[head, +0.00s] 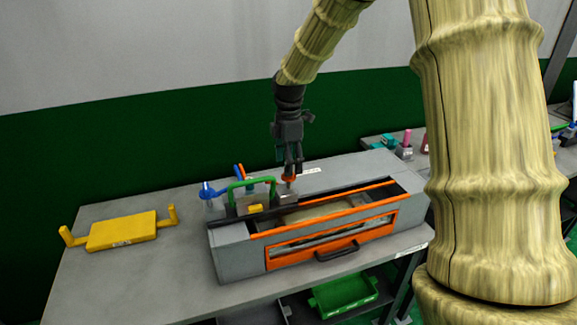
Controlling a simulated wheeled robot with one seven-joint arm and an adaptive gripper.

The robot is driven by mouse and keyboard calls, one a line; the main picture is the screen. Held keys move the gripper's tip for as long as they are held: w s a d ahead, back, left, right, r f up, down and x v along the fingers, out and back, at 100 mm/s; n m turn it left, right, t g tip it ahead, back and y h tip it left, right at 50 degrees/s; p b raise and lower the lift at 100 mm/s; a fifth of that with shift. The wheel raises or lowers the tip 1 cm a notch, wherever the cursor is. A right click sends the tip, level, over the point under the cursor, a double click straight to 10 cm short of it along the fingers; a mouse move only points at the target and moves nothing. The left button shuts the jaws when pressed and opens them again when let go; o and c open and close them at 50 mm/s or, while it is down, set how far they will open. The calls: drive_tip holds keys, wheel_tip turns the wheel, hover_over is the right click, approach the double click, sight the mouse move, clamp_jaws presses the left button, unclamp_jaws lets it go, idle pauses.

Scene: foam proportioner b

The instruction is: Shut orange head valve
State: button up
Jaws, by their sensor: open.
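My gripper (292,168) points straight down over the back of a grey machine with an orange-framed front. A small orange valve head (289,179) shows right at its fingertips, on top of a short metallic stem. The fingers appear open, and they partly hide the orange head. I cannot tell whether they touch it. The valve's exact turn position is too small to read.
The grey machine (232,257) stands on a grey table (150,282). A green handle (252,182) and a blue-handled fitting (208,192) stand left of my gripper. A yellow two-handled tray (122,231) lies at the left. A green bin (345,295) sits below. Bare table lies front left.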

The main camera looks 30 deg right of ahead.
sight(289, 179)
drive_tip(key=shift+f, duration=1.25)
drive_tip(key=c, duration=1)
